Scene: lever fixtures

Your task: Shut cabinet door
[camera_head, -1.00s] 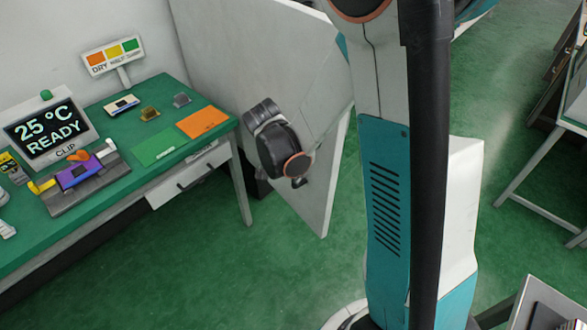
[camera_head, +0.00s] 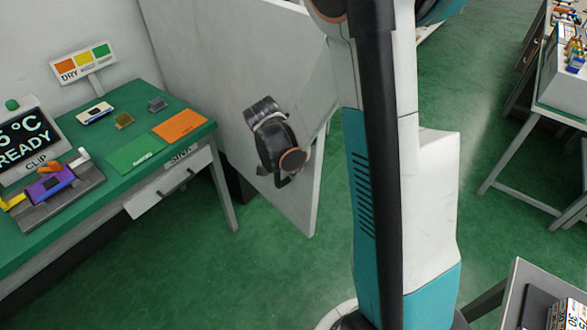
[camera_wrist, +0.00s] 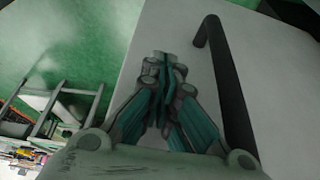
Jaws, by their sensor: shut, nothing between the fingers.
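The cabinet door (camera_head: 297,205) is a large pale grey panel standing open at an angle, to the right of the green desk. In the wrist view its face (camera_wrist: 185,25) fills the middle and right, with a dark bar handle (camera_wrist: 228,85) on it. My gripper (camera_wrist: 160,58) is shut and empty, over the door's face to the left of the handle and apart from it in the picture. Whether the fingertips touch the door cannot be told. In the head view my dark wrist joint is in front of the door, and the fingers are not clear there.
The green desk (camera_head: 75,215) at left holds a display (camera_head: 30,138), a sign (camera_head: 82,62) and coloured cards, with a drawer (camera_head: 170,190) below. Benches stand at right, including one at the lower right (camera_head: 512,295). Green floor is open between them.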

